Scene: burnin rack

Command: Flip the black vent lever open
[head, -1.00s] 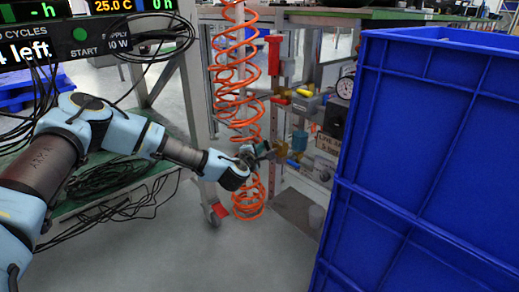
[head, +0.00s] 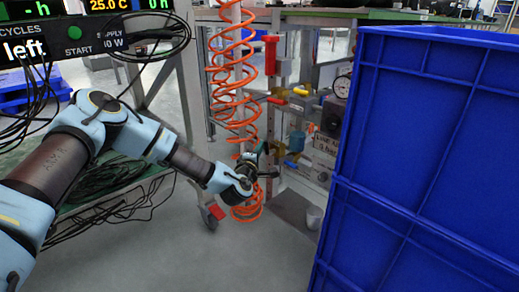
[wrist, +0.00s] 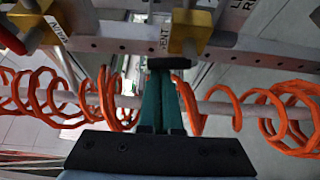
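A brass vent valve (wrist: 190,33) sits on the perforated rail at the top of the wrist view, beside a "VENT" label. A dark part lies along its upper side; I cannot tell how the black lever is turned. In the head view a brass body (head: 280,149) shows low on the panel, just beyond my gripper (head: 268,160). My gripper's green fingers (wrist: 170,68) are close together, pointing at the rail beneath the valve. A black block is at their tips; I cannot make out any lever held between them.
An orange coiled hose (head: 232,80) hangs around a pale post, beside and behind my gripper. Stacked blue crates (head: 425,140) block the right side. A pressure gauge (head: 343,87) and a red-handled valve (head: 271,48) are on the panel. Open floor lies in front.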

